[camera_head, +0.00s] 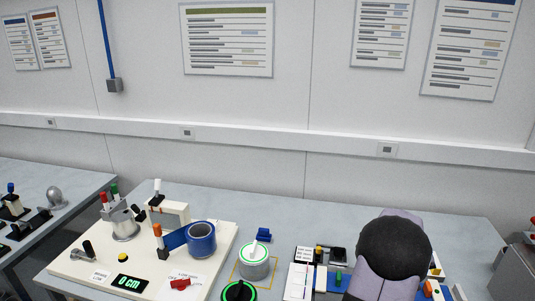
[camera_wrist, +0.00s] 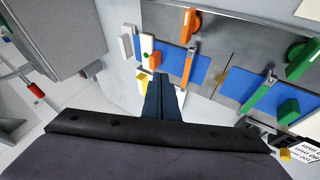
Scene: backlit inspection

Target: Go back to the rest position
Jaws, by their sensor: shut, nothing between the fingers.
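My gripper (camera_wrist: 162,82) shows in the wrist view as two dark fingers pressed together, with nothing between them. It points toward a board with blue pads (camera_wrist: 203,66); I cannot tell its exact height above the board. In the head view my arm, with a black round joint and grey-lilac links, stands at the right front of the table and hides what is behind it. The gripper's fingers do not show in the head view.
In the wrist view, an orange handle (camera_wrist: 188,46) and a green bar (camera_wrist: 260,92) stand close to the fingers. A grey canister (camera_head: 254,264) stands mid-table. Clear table lies behind.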

